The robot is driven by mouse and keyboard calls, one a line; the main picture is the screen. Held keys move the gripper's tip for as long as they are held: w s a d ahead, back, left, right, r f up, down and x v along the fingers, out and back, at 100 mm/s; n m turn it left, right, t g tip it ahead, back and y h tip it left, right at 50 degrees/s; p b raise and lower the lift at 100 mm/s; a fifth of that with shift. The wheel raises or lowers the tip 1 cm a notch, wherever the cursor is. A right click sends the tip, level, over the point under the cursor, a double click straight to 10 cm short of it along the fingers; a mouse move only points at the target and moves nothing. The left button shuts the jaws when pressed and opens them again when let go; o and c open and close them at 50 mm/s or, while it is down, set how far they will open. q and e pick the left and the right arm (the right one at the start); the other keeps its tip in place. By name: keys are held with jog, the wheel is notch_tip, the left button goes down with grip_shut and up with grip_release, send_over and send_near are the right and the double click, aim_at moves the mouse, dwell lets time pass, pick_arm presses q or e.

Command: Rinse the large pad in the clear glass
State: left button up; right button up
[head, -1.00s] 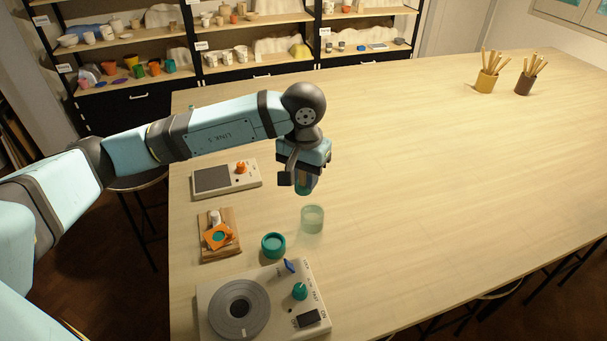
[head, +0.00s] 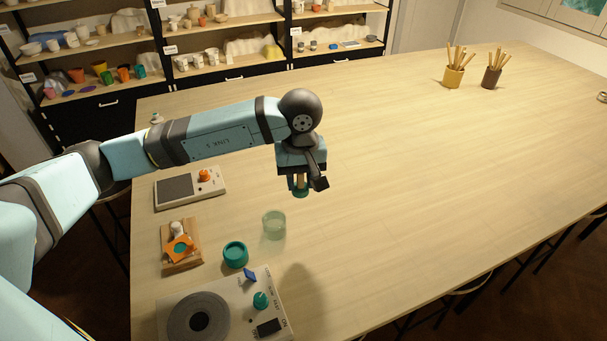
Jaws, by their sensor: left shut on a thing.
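My left gripper (head: 301,183) points down above the table. It is shut on a small tan-handled thing with a teal lower end (head: 300,193), which looks like the large pad, mostly hidden by the fingers. The clear glass (head: 274,226), pale greenish and see-through, stands upright on the table. In the picture it is below and left of the held pad, and the two are apart. My right gripper is not in view.
Near the glass are a teal pot (head: 236,255), a wooden board (head: 187,262) with an orange piece, and a turntable device (head: 246,323) with blue and teal knobs. A scale-like device (head: 162,199) lies behind.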

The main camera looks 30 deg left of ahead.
pick_arm(q)
jog(key=n, duration=0.3)
jog(key=shift+a+f, duration=0.1)
jog(key=shift+f, duration=0.05)
jog(key=n, duration=0.3)
jog(key=shift+s+a+f+n+p, duration=0.1)
jog(key=shift+a+f+n+p, duration=0.05)
jog(key=shift+a+n+p, duration=0.2)
jog(key=n, duration=0.6)
jog(key=shift+a+f+p, duration=0.3)
jog(key=s+a+f+n, duration=0.1)
jog(key=a+f+n, duration=0.1)
jog(key=n, duration=1.5)
jog(key=s+a+f+n+h+p, duration=0.1)
jog(key=a+f+n, duration=0.2)
jog(key=n, duration=1.5)
jog(key=shift+s+f+h, duration=0.2)
jog(key=shift+f+h, duration=0.1)
jog(key=shift+f, duration=0.5)
